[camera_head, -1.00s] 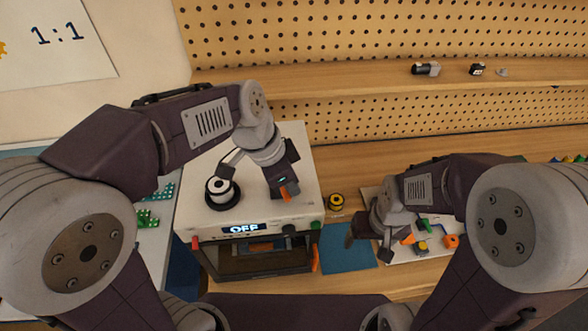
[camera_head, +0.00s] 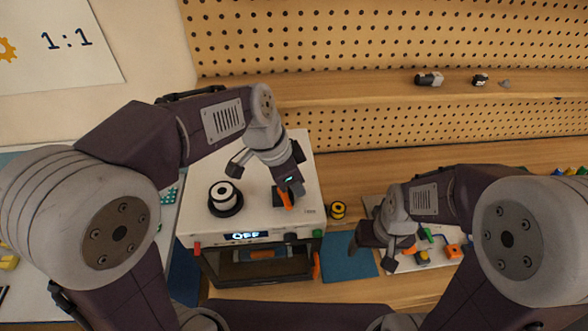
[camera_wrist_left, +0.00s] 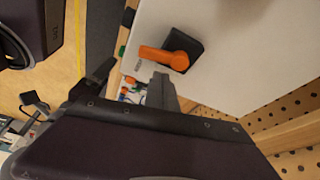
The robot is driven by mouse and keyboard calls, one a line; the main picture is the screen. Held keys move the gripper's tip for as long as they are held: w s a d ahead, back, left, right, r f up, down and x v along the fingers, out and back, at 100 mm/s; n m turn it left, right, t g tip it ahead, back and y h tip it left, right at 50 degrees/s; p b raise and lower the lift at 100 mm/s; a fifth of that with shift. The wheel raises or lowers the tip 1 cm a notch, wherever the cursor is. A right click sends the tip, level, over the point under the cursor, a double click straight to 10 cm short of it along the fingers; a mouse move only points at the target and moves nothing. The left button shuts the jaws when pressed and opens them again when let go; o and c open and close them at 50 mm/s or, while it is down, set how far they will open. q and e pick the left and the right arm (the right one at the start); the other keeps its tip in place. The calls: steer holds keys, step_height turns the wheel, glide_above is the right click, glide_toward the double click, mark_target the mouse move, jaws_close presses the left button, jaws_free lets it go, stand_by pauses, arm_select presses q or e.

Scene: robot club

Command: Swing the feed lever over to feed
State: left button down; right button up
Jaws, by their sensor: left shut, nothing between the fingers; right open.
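The orange feed lever (camera_head: 286,198) sits on a dark plate on top of the white machine (camera_head: 258,210). Its arm points toward the machine's front edge. In the left wrist view the lever (camera_wrist_left: 158,55) shows whole, its round pivot on the black plate (camera_wrist_left: 192,47). My left gripper (camera_head: 297,188) is shut and empty, close beside the lever on its right and back side. In the left wrist view its fingertips (camera_wrist_left: 162,78) appear just below the lever; I cannot tell whether they touch it. My right gripper (camera_head: 371,254) is open and empty, right of the machine above the bench.
A black spool with a white core (camera_head: 224,196) stands on the machine, left of the lever. The front display (camera_head: 246,236) reads OFF. A yellow and black spool (camera_head: 338,210) and a blue mat (camera_head: 347,262) lie to the right. A shelf (camera_head: 340,88) runs behind.

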arm_select(q)
steer(key=shift+w+d+r, duration=0.1)
steer(key=shift+w+d, duration=0.1)
steer(key=shift+d, duration=0.25)
steer(key=shift+w+d+r, duration=0.1)
steer(key=shift+w+d, duration=0.05)
steer(key=shift+d, duration=0.3)
steer(key=b+v, duration=0.1)
steer(key=v, duration=0.8)
steer(key=shift+d+r, duration=0.3)
steer(key=shift+d, duration=0.05)
arm_select(e)
steer(key=shift+d+f, duration=0.5)
steer(key=shift+d, duration=0.4)
